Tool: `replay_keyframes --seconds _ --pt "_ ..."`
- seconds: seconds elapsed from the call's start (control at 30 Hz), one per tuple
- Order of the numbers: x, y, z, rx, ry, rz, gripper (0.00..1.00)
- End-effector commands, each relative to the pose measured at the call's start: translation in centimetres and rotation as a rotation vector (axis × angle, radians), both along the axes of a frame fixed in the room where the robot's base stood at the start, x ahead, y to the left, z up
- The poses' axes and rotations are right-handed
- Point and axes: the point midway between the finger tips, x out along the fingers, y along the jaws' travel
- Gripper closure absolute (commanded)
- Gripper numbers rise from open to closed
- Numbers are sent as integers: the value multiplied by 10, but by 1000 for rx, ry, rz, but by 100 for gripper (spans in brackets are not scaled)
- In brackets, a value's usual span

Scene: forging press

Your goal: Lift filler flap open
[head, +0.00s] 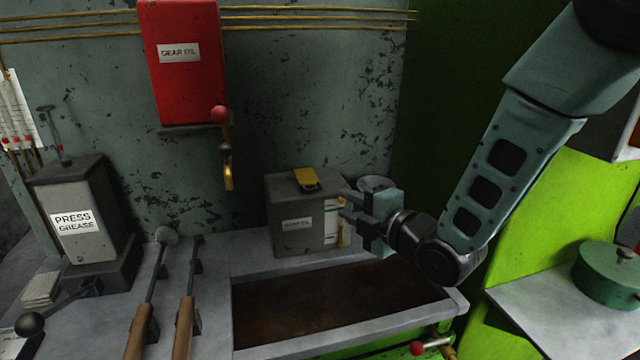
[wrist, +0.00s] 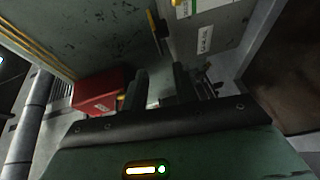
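In the wrist view a yellow piece (wrist: 153,23), which seems to be the flap, sticks out at the edge of the box (wrist: 220,28). My gripper (head: 346,206) is to the right of the box, beside its gauge side and lower than the flap. Its fingers point left, with a gap between them and nothing seen in it. The wrist view shows the two fingers (wrist: 160,88) apart.
A red gear oil tank (head: 185,70) with a hanging tap is on the wall, up left of the box. A dark recessed tray (head: 345,338) is in front. A press grease box (head: 80,215) and two long-handled tools (head: 165,280) are left. A green pot (head: 607,275) is right.

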Motion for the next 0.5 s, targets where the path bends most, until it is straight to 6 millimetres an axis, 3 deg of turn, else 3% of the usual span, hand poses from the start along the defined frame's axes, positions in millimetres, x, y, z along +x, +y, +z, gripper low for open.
replay_keyframes --seconds 0.3,0.5 --pt "49 40 -6 2 1 1 71" --pt "67 55 -10 1 1 1 71"
